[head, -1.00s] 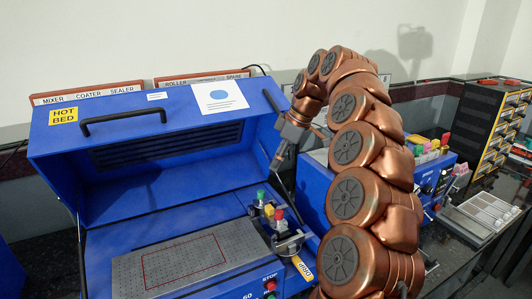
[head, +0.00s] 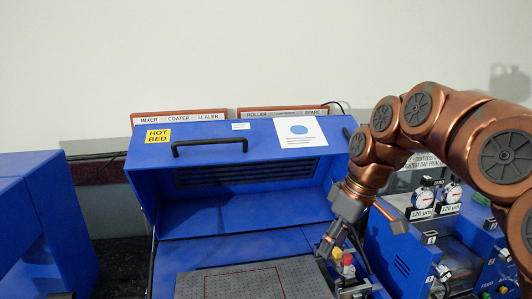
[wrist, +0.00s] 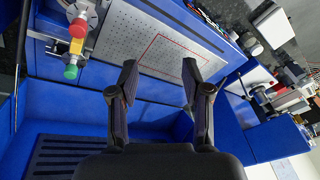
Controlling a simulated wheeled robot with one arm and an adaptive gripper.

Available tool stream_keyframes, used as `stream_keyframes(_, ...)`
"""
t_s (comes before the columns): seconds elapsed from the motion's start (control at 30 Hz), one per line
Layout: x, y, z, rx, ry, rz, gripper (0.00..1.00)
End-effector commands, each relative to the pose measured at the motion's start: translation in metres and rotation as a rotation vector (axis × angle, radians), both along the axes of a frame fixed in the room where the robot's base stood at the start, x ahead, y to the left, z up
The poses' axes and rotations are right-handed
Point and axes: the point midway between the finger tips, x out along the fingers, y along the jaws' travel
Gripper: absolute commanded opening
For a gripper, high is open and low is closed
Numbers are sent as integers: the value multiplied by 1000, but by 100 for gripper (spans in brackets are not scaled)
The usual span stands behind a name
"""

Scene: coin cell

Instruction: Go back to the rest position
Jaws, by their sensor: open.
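My gripper (wrist: 158,75) is open and empty in the wrist view, its two dark fingers apart in front of the blue hot bed machine. In the head view my gripper (head: 345,238) hangs at the end of my copper arm, at the right side of the open hot bed (head: 240,215). The perforated grey plate (head: 190,284) with a red outlined rectangle lies inside the hot bed; the plate also shows in the wrist view (wrist: 120,40). My fingertips are hard to make out in the head view.
The hot bed's lid is raised, with a black handle (head: 210,147). Red, yellow and green knobs (wrist: 76,50) stand beside the plate. A blue machine with dial gauges (head: 426,196) is at right, and another blue box (head: 35,215) at left. The wall above is clear.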

Motion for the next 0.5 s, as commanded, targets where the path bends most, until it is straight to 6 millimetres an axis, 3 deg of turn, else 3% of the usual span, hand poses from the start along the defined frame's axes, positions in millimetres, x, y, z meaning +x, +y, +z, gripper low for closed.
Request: stream_keyframes(0.5,-134,-2,-57,-140,153,-306,48)
